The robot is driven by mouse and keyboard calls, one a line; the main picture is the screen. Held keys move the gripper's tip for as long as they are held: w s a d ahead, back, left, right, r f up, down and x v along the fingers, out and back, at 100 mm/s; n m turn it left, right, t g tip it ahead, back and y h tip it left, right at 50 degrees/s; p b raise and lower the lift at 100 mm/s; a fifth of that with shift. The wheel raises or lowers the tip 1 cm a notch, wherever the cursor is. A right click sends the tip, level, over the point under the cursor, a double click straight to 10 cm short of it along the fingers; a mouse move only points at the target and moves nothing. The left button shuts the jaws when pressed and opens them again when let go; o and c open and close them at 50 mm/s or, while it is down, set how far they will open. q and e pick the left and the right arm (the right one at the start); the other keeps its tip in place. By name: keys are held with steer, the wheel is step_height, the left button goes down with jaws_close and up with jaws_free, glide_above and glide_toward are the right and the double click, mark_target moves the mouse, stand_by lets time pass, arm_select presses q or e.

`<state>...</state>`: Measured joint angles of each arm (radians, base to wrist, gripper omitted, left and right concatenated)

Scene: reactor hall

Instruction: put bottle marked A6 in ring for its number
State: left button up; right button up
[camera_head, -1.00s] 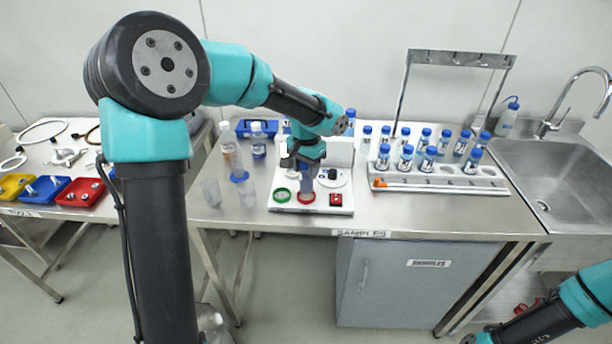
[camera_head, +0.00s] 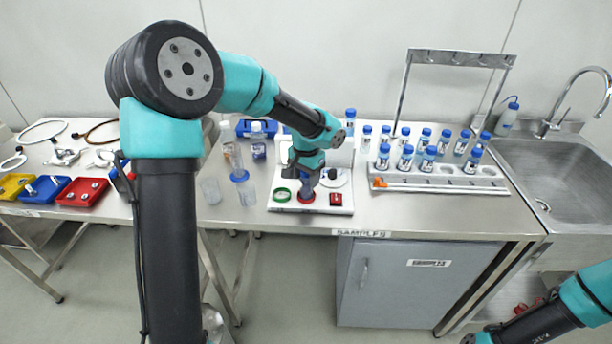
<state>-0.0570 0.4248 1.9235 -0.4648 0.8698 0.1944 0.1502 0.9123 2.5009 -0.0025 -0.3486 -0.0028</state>
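A white panel (camera_head: 342,209) on the bench carries a green ring (camera_head: 282,195) and a red ring (camera_head: 306,197). My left gripper (camera_head: 306,187) points down right over the red ring. A grey-blue shape shows at its fingers; I cannot tell whether it is the fingers or a held bottle. Several blue-capped bottles (camera_head: 405,157) stand in and behind the rack (camera_head: 440,182) on the right. The labels are too small to read, so I cannot pick out A6.
Clear cylinders (camera_head: 247,193) stand left of the panel, with a blue carrier (camera_head: 257,129) behind. A red switch box (camera_head: 336,199) sits on the panel's right. A metal frame (camera_head: 458,58) rises behind the rack. A sink (camera_head: 560,178) lies far right, coloured trays (camera_head: 82,191) far left.

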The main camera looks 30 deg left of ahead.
arm_select(q)
steer(key=shift+o, duration=1.4)
step_height(320, 180, up, 12)
steer(key=shift+r, duration=0.15)
stand_by(1.3)
